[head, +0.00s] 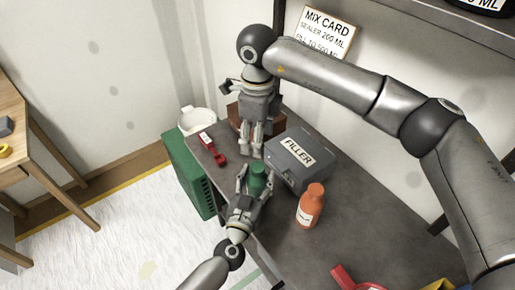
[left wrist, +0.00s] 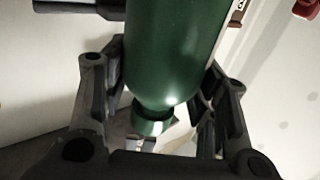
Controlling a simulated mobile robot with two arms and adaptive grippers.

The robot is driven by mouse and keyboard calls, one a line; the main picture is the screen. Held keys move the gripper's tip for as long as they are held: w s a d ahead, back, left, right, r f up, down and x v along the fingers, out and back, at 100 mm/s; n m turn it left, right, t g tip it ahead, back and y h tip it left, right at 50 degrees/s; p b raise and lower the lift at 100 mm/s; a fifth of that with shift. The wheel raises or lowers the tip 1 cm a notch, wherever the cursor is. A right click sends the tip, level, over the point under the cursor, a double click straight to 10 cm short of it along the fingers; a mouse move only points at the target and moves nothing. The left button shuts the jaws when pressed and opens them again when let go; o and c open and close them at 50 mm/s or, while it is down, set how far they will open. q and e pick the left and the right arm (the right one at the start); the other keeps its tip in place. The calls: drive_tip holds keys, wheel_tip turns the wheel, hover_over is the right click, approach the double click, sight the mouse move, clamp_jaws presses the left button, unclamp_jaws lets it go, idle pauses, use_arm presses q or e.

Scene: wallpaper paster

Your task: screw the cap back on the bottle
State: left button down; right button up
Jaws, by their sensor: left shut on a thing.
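A green bottle (head: 258,180) is between the fingers of my left gripper (head: 256,185), which is shut on it at the table's left side. In the left wrist view the green bottle (left wrist: 175,50) fills the space between the fingers of my left gripper (left wrist: 160,105), its narrow neck end toward the bottom of the picture. My right gripper (head: 254,150) comes down from above, its fingertips close over the bottle's top. Whether they hold the cap is hidden; I cannot make out a cap.
A grey box marked FILLER (head: 300,165) stands close right of both grippers. An orange bottle (head: 311,205) stands in front of it. A red item (head: 213,150) lies at the table's left edge, near a white bowl (head: 197,121). The dark table (head: 350,225) is clear right of the orange bottle.

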drive_tip(key=shift+r, duration=0.55)
use_arm(q)
drive_tip(key=shift+c, duration=2.4)
unclamp_jaws()
drive_tip(key=v, duration=1.2)
drive_tip(key=shift+a, duration=0.1)
